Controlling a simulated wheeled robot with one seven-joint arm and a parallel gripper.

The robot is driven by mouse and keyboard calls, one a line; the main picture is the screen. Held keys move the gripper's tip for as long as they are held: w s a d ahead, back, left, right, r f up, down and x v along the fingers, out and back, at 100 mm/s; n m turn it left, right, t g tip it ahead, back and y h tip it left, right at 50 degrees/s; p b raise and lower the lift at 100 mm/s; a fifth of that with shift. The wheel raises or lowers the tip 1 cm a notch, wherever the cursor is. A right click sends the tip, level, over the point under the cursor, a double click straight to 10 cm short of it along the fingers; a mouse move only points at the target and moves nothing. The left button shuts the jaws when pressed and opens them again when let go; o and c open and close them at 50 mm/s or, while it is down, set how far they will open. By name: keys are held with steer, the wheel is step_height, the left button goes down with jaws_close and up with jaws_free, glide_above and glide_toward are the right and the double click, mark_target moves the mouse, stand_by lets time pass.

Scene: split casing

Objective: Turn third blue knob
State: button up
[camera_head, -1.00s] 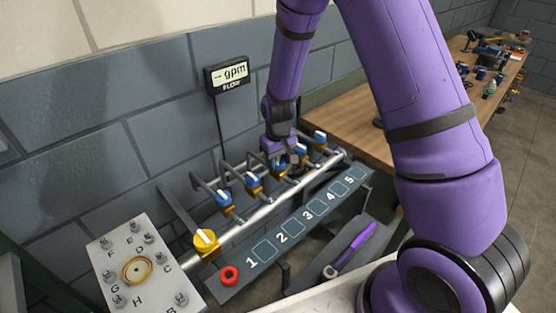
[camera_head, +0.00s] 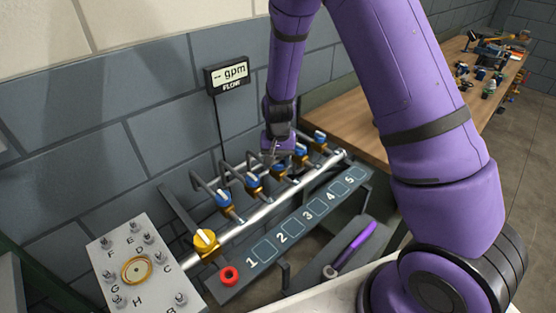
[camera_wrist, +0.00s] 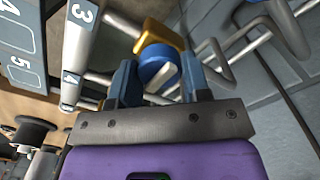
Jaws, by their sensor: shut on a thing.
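A row of blue knobs with white bars sits on yellow valve bodies along a silver pipe. In the head view, the first blue knob (camera_head: 223,198) and second blue knob (camera_head: 252,181) are left of my gripper (camera_head: 279,158). The third blue knob (camera_wrist: 156,66) shows in the wrist view between the two fingers of my gripper (camera_wrist: 157,78), which is shut on it. My gripper partly hides this knob in the head view. The panel (camera_head: 258,267) in front carries numbered squares 1 to 5.
Two more blue knobs, the nearer one (camera_head: 301,150) close beside my gripper, stand to the right. A yellow knob (camera_head: 205,241), a red button (camera_head: 229,276) and a lettered plate (camera_head: 118,250) are at left. The flow display (camera_head: 228,74) is on the wall.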

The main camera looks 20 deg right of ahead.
mark_target(278, 159)
stand_by(0.4)
steer(key=o, duration=0.9)
step_height(278, 159, up, 11)
steer(key=shift+f, duration=0.1)
